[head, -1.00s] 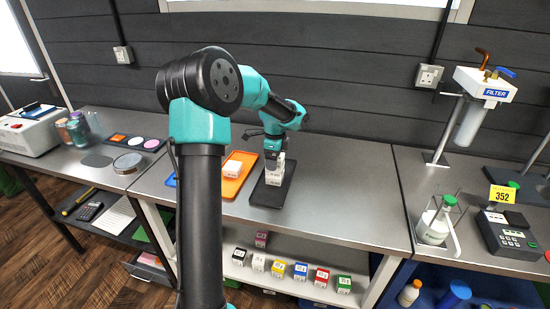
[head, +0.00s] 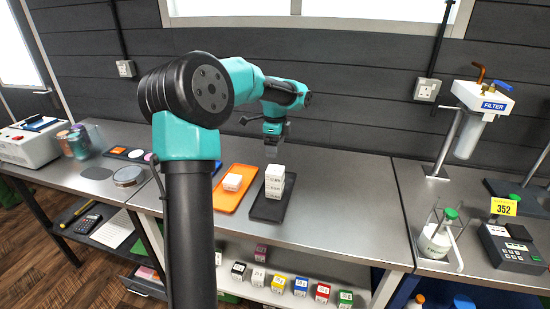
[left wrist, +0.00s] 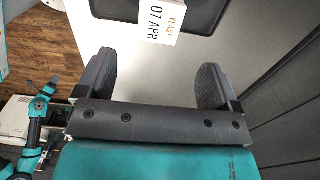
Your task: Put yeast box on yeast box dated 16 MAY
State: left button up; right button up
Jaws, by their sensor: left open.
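Two white yeast boxes stand stacked on the black tray (head: 262,211). The upper box (head: 275,172) rests on the lower box (head: 273,189), and the stack looks upright. A third white box (head: 233,182) lies on the orange tray (head: 229,202). My left gripper (head: 273,152) is open and empty, above and behind the stack, apart from it. In the left wrist view, the open fingers (left wrist: 156,82) have nothing between them. Beyond them, a white box (left wrist: 160,20) reads "YEAST 07 APR". A 16 MAY date is not readable.
Several small coloured boxes (head: 278,285) stand on the shelf below. A filter stand (head: 476,115) and a green-capped bottle (head: 437,238) are at the right. The steel bench right of the black tray (head: 345,210) is clear.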

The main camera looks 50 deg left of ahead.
pick_arm(q)
jog(key=shift+r, duration=0.85)
